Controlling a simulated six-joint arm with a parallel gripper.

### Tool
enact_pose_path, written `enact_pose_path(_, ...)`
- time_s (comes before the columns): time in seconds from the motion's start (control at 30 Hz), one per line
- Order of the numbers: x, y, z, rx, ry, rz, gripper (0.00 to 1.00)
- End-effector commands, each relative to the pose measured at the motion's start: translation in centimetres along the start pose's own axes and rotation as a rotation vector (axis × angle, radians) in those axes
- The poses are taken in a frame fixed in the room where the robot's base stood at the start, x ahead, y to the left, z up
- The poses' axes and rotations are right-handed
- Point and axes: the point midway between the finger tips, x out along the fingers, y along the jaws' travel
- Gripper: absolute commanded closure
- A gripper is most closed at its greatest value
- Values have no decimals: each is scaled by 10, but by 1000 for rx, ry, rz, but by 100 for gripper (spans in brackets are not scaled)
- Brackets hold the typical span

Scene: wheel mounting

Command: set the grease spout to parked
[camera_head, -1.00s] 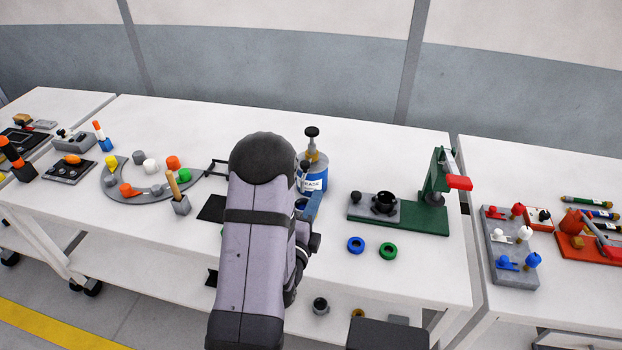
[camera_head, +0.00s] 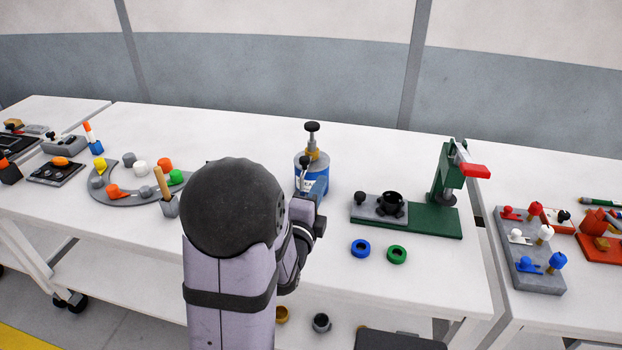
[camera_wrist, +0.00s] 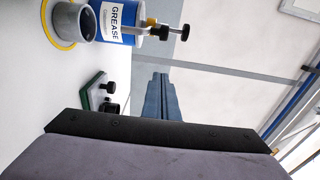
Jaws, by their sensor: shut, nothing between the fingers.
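The grease can (camera_head: 306,187) stands upright on the bench, blue with a white label, a gold neck and a black knob on top. It also shows sideways in the wrist view (camera_wrist: 112,18), with the word GREASE readable. A thin spout arm with a small black knob (camera_wrist: 136,34) is at its neck; which setting it is at I cannot tell. My gripper (camera_wrist: 160,76) has its blue fingers together, empty and apart from the can. In the head view my arm largely hides the gripper, close in front of the can.
A grey cup (camera_wrist: 72,22) on a yellow ring is beside the can. A green press (camera_head: 440,215) stands to the right, with blue (camera_head: 360,248) and green (camera_head: 396,254) rings before it. A curved grey rack (camera_head: 130,190) with coloured knobs is to the left.

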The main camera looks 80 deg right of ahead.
Motion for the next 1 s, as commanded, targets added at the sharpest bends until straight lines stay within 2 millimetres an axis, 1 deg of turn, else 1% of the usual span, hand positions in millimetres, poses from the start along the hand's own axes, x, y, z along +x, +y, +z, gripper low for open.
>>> enact_pose_path(0.37,51,-2,0,-1,1,0,100)
enact_pose_path(0.5,55,-2,20,-1,-4,0,100)
enact_pose_path(0.63,58,-1,32,0,-3,0,100)
enact_pose_path(0.8,60,-1,38,-1,-1,0,100)
enact_pose_path(1.0,60,0,39,-1,0,-1,100)
